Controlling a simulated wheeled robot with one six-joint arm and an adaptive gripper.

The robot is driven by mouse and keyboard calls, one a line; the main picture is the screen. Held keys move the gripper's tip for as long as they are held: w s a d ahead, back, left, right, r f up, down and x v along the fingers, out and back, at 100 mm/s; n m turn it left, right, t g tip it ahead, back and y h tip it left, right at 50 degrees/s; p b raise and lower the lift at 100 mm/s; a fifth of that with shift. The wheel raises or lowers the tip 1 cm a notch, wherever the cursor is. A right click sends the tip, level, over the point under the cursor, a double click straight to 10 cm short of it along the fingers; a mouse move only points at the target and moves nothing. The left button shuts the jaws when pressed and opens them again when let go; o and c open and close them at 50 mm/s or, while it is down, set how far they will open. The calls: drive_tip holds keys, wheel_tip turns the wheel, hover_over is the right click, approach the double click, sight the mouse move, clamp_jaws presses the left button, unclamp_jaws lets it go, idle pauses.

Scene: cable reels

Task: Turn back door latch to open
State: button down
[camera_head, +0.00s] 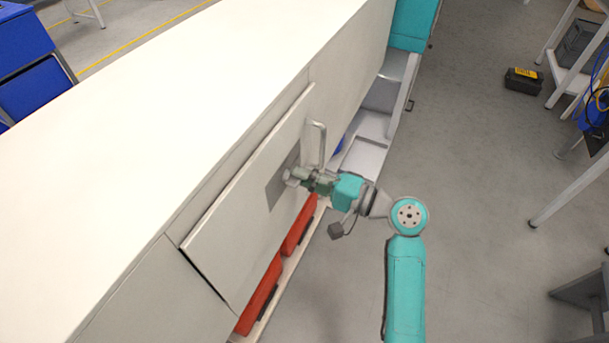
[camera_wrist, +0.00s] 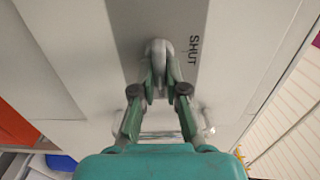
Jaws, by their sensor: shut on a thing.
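The door (camera_head: 235,235) is a pale flat panel on the side of a long white cabinet. Its edges stand slightly proud of the cabinet; I cannot tell whether it is ajar. The grey latch (camera_wrist: 158,47) sits on a darker grey plate (camera_head: 275,192), with the word SHUT (camera_wrist: 194,50) beside it in the wrist view. My gripper (camera_wrist: 160,77) is shut on the latch, one green finger on each side, and its fingertips hide part of it. In the head view, my gripper (camera_head: 304,178) reaches the door from the right.
A U-shaped handle (camera_head: 318,143) stands out from the door close to my gripper. Red bins (camera_head: 262,292) show below the door. Open grey floor (camera_head: 480,190) lies to the right. A black box (camera_head: 523,80) and tables are farther off.

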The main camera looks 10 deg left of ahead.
drive_tip(key=shift+a+r, duration=0.1)
idle(0.3)
drive_tip(key=c, duration=1.2)
unclamp_jaws()
drive_tip(key=shift+a, duration=0.1)
drive_tip(key=v, duration=1.2)
